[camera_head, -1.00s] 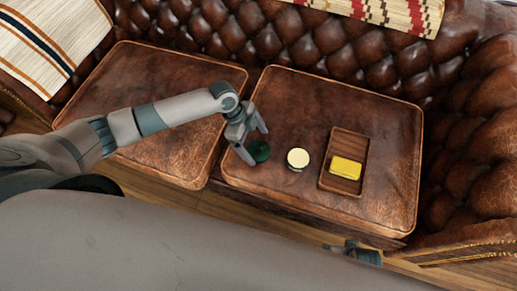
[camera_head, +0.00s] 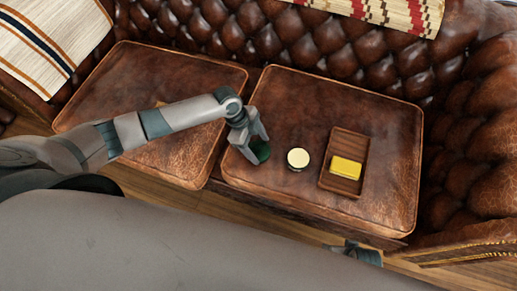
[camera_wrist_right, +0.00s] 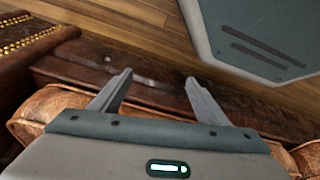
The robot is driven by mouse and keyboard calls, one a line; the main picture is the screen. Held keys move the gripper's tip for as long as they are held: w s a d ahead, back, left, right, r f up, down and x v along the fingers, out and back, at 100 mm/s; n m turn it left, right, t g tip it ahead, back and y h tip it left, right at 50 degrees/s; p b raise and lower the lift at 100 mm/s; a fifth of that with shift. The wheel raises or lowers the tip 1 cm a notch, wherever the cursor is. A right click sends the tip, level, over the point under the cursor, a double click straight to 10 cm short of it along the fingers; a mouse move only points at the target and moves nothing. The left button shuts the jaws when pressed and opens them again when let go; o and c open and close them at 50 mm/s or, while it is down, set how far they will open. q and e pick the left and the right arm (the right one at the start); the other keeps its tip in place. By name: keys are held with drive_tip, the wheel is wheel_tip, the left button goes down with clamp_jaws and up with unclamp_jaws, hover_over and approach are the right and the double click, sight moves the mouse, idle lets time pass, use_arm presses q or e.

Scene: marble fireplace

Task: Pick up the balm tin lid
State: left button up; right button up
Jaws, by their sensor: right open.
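A round dark green piece (camera_head: 261,152), which looks like the balm tin lid, lies on the left part of the right leather cushion. My left gripper (camera_head: 259,146) is over it, pointing down, with its fingers apart and the lid between them. The gripper partly hides the lid, and I cannot tell whether the fingers touch it. A round tin with a cream-coloured top (camera_head: 298,158) stands just to the right, apart from the gripper. My right gripper (camera_wrist_right: 158,77) is open and empty in the right wrist view, beyond the cushion's front edge.
A brown wooden tray (camera_head: 348,144) holding a yellow block (camera_head: 346,168) lies right of the tin. The back of the right cushion (camera_head: 310,95) is clear. A tufted leather backrest (camera_head: 300,40) rises behind, and an armrest (camera_head: 485,150) stands at the right.

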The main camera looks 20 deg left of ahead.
sight(258, 146)
use_arm(q)
drive_tip(key=shift+r, duration=0.2)
drive_tip(key=shift+c, duration=0.4)
drive_tip(key=shift+r, duration=0.2)
wheel_tip(258, 146, up, 3)
drive_tip(key=shift+r, duration=0.1)
drive_tip(key=s+d+r, duration=0.4)
drive_tip(key=d+r, duration=0.3)
drive_tip(key=d, duration=0.3)
drive_tip(key=shift+s+d+p, duration=0.3)
drive_tip(key=shift+s, duration=0.1)
use_arm(e)
drive_tip(key=shift+d+f, duration=0.1)
drive_tip(key=shift+f, duration=0.75)
drive_tip(key=shift+s, duration=0.15)
